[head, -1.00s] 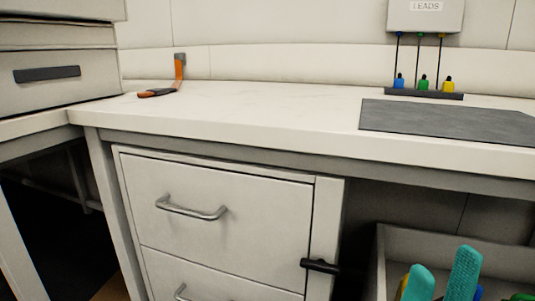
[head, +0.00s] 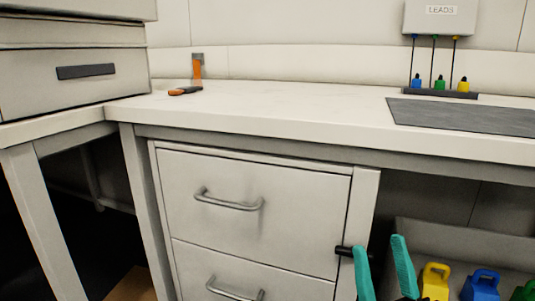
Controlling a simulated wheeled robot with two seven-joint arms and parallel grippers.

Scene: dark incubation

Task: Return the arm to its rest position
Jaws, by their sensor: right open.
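My right gripper (head: 382,268) shows at the lower right of the head view, with two teal fingers apart and nothing between them. It is low, in front of the right edge of the drawer cabinet (head: 253,220), near a small black catch (head: 344,251) that it partly overlaps in the picture. The rest of my right arm is below the frame. My left gripper is not in view.
The white counter (head: 290,110) carries an orange-handled tool (head: 196,72), a dark mat (head: 465,117) and a leads rack (head: 440,93). Mid-counter is clear.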

